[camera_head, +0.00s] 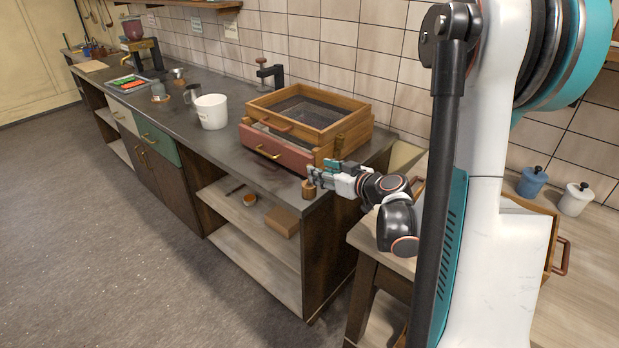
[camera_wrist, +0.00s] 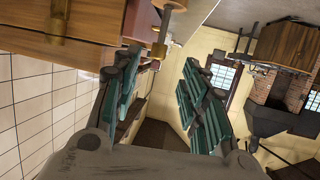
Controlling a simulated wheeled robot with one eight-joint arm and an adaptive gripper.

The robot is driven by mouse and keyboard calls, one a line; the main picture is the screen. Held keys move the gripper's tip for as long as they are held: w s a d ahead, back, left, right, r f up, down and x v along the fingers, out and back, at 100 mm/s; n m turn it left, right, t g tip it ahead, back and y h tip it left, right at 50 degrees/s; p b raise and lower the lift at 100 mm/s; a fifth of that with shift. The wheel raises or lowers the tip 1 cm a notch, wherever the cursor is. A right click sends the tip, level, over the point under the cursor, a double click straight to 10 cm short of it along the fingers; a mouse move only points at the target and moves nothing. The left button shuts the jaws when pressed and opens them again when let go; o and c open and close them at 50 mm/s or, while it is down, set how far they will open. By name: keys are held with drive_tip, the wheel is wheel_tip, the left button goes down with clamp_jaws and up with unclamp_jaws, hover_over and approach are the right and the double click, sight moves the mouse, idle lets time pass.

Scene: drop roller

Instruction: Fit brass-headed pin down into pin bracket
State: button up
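My gripper (camera_head: 318,178) is at the front right corner of the counter, beside the wooden sieve box. In the wrist view its two teal-padded fingers (camera_wrist: 162,62) stand wide apart. A small brown cylinder (camera_head: 308,190) is at the fingertips in the head view, at the counter's edge. A slim brass-coloured piece (camera_wrist: 159,48) with a pale round end shows just past the fingertips in the wrist view. It may be the brass-headed pin; I cannot tell for sure. I cannot make out the pin bracket clearly. No grip on anything shows.
The wooden sieve box (camera_head: 343,113) with a red drawer front (camera_head: 262,148) stands close behind my gripper. A white pot (camera_head: 211,111) and a metal mug (camera_head: 192,94) stand farther left on the counter (camera_head: 225,155). Two lidded jars (camera_head: 575,198) stand at the right.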

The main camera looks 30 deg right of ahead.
drive_tip(key=b+x, duration=0.2)
drive_tip(key=x, duration=0.5)
drive_tip(key=shift+w+d+f, duration=0.1)
drive_tip(key=shift+w, duration=0.15)
clamp_jaws()
